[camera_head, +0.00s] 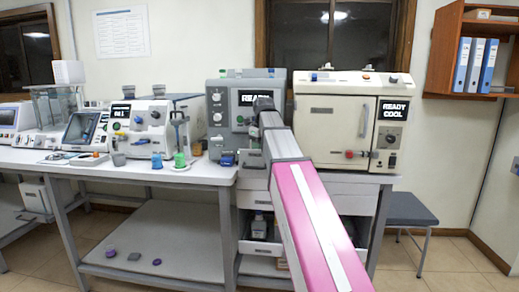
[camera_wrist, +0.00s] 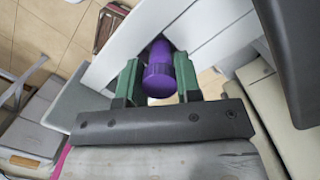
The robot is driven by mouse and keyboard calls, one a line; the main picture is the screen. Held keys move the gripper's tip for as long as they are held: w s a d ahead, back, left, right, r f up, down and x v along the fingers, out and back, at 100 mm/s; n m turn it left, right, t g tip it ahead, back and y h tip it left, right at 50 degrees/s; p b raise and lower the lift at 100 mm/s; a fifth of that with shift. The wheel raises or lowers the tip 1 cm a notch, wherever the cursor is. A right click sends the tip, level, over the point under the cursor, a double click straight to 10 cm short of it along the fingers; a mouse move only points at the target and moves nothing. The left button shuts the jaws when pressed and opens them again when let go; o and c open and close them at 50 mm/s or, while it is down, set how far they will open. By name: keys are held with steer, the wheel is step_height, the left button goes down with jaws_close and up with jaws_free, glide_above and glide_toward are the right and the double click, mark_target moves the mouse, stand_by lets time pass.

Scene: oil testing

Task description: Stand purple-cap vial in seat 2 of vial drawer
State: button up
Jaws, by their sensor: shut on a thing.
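The purple-cap vial (camera_wrist: 158,80) is between the green fingers of my gripper (camera_wrist: 157,88) in the wrist view. My gripper is shut on it, and the purple cap faces the camera. In the head view, my arm covers the gripper and vial. A drawer unit (camera_head: 252,197) stands under the bench, partly behind my arm. I cannot tell which part is the vial drawer, and its seat 2 is not visible.
Instruments reading READY stand on the bench, including the cream oven (camera_head: 330,105). Purple objects (camera_head: 110,252) lie on the lower shelf. A stool (camera_head: 408,208) stands right. Pale panels (camera_wrist: 205,32) lie close beyond the vial.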

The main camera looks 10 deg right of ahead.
steer(key=o, duration=0.9)
steer(key=shift+f, duration=0.1)
steer(key=r, duration=0.8)
steer(key=s+d+r, duration=0.1)
steer(key=r, duration=0.3)
steer(key=shift+r, duration=0.1)
